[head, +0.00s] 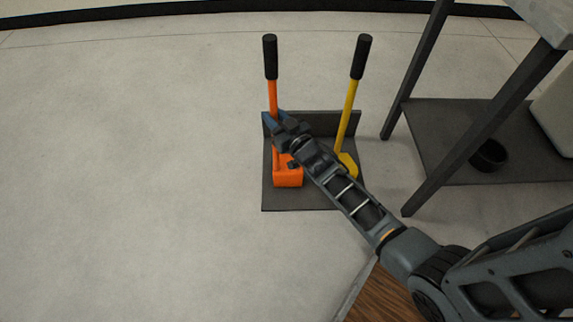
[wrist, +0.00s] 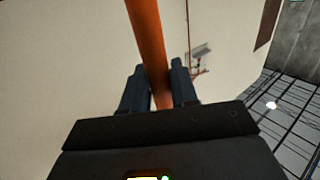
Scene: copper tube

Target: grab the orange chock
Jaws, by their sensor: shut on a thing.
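The orange chock (head: 288,178) sits on a dark tray (head: 312,204) on the floor. Its upright orange handle (head: 272,97) has a black grip at the top. My gripper (head: 275,120) is shut on this handle, a little above the orange block. In the wrist view the orange handle (wrist: 148,45) runs between the two dark fingers (wrist: 158,88). My arm hides part of the block and tray. The chock looks upright.
A yellow chock (head: 347,162) with a black-topped handle stands on the same tray to the right. A dark-legged table (head: 475,110) with a lower shelf is to the right, with a black bowl (head: 490,154) on the shelf. The floor at left is clear.

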